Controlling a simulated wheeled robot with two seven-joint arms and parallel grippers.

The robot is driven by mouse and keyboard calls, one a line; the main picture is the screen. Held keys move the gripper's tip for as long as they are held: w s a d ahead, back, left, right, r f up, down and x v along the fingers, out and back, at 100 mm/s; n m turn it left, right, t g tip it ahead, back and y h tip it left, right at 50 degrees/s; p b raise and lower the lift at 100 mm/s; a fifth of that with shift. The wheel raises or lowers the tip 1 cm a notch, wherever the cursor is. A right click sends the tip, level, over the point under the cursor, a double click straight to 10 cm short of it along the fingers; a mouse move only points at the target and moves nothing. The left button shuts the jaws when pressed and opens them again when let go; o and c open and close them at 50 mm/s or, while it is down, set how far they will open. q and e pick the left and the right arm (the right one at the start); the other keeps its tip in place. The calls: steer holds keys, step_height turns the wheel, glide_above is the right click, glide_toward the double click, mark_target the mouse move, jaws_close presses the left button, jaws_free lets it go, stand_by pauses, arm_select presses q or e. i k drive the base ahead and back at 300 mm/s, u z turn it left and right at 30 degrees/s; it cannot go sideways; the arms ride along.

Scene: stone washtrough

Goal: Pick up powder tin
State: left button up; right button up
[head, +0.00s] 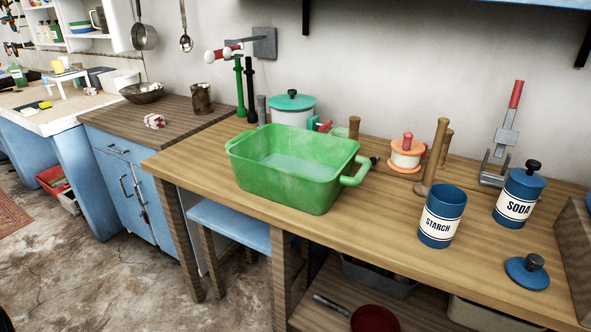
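Two blue tins with white label bands stand upright on the wooden worktop at the right of the head view. The tin marked STARCH (440,229) is open at the top, with no lid on it. The tin marked SODA (517,208) stands behind it to the right and has a blue lid with a dark knob on. A loose blue lid (528,273) with a dark knob lies on the worktop in front of the SODA tin. I cannot tell from the labels which one is the powder tin. Neither of my grippers is in view.
A green tub (290,185) with water stands on the wooden worktop (350,235), left of the tins. Wooden pegs (432,160) rise behind the STARCH tin, and a red-handled metal tool (505,140) stands behind SODA. A grey-brown box (575,250) borders the right edge.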

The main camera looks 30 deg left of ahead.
mark_target(445, 204)
steer(key=u, duration=0.1)
steer(key=k, duration=0.35)
steer(key=z, duration=1.25)
steer(key=i, duration=1)
steer(key=u, duration=0.7)
